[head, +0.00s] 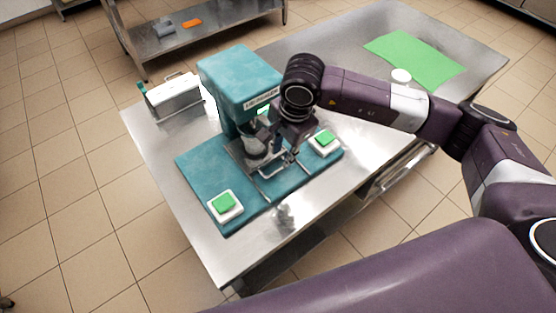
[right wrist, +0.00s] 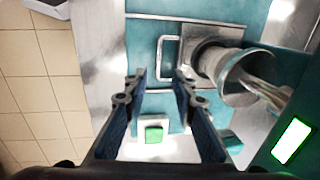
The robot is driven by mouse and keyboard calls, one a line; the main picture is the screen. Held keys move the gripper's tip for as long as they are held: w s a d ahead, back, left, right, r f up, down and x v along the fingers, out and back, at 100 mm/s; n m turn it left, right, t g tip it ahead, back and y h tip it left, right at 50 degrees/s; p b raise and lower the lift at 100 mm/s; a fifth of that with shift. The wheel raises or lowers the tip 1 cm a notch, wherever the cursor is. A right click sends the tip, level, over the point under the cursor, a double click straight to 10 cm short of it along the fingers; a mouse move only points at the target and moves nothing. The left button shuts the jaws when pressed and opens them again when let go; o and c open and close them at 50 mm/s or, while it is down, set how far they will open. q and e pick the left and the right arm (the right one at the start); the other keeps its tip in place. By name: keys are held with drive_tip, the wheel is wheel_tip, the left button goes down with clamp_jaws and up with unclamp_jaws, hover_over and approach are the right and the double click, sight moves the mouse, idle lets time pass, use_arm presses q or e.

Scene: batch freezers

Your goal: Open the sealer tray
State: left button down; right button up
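The teal sealer (head: 240,82) stands on a metal table, with a teal base plate in front. Its metal sealer tray (right wrist: 190,38) sits under the head, with a U-shaped handle (right wrist: 161,58) sticking out. A metal cup (right wrist: 250,78) is at the tray; it also shows in the head view (head: 254,146). My right gripper (right wrist: 159,78) is open and empty, with its fingertips a little short of the handle in the picture; I cannot tell whether they touch it. In the head view my right gripper (head: 288,158) is over the base plate and partly hides the tray. My left gripper is not in view.
Green buttons in white housings sit left (head: 224,204) and right (head: 325,140) on the base. A metal holder (head: 174,97) stands at the table's left. The table's front left is clear.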

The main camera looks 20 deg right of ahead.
sight(279, 170)
drive_tip(key=f, duration=0.2)
drive_tip(key=f+p, duration=0.1)
drive_tip(key=f, duration=0.2)
drive_tip(key=w+f+p, duration=0.1)
drive_tip(key=f, duration=0.1)
drive_tip(key=shift+a+f, duration=0.2)
drive_tip(key=shift+f, duration=0.05)
drive_tip(key=shift+c, duration=0.4)
clamp_jaws()
